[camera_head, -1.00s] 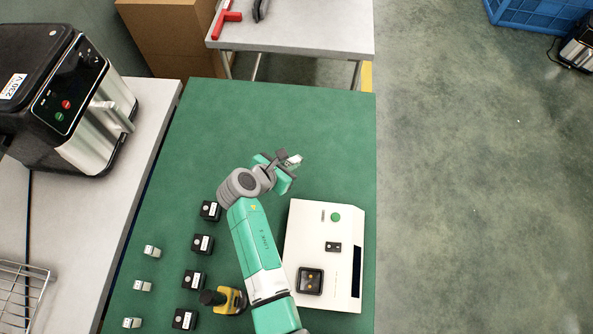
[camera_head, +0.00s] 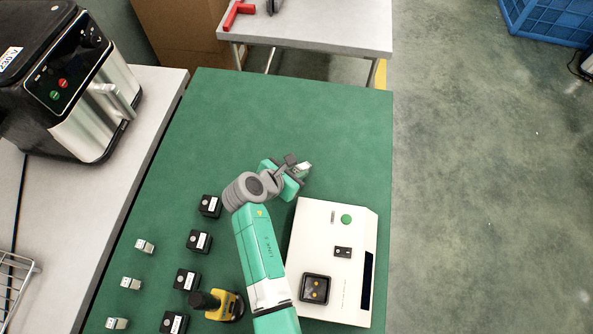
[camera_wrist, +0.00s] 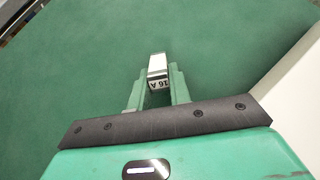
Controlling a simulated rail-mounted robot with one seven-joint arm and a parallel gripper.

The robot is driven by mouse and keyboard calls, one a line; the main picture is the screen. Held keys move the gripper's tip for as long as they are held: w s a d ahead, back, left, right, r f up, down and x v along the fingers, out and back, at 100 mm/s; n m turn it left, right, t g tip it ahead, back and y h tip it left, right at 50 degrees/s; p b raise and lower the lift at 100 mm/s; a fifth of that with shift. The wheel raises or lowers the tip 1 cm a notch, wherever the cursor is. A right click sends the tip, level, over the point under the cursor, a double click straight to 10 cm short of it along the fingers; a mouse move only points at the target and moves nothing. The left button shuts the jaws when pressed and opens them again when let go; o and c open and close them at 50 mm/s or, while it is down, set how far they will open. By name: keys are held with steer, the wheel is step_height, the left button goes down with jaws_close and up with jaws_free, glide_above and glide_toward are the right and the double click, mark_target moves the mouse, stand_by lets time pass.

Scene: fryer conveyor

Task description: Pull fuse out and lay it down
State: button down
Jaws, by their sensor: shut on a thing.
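My gripper (camera_head: 296,172) is shut on a small white and silver fuse, held beyond the back edge of the cream tester box. The fuse (camera_wrist: 157,69) shows between the two green fingers in the wrist view, with "16 A" printed on its label. The fuse also shows at the gripper's tip in the head view (camera_head: 304,169). The green mat surface lies below it; I cannot tell how high the fuse is above it. The cream box (camera_head: 308,228) has a dark square socket (camera_head: 316,289), a green button and a small black part on top.
Several small white fuses (camera_head: 130,283) and several black blocks (camera_head: 200,241) stand in columns on the green table (camera_head: 270,115) at left. A yellow and black tool (camera_head: 226,305) lies near my arm. A fryer (camera_head: 70,85) stands left. The table's back is clear.

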steer(key=c, duration=1.2)
jaws_free()
steer(key=p+v, duration=0.3)
steer(key=v, duration=0.3)
steer(key=shift+s+a+r, duration=0.15)
steer(key=shift+a+r, duration=0.05)
steer(key=shift+r, duration=0.1)
steer(key=shift+s+a+r, duration=0.3)
steer(key=shift+s, duration=0.1)
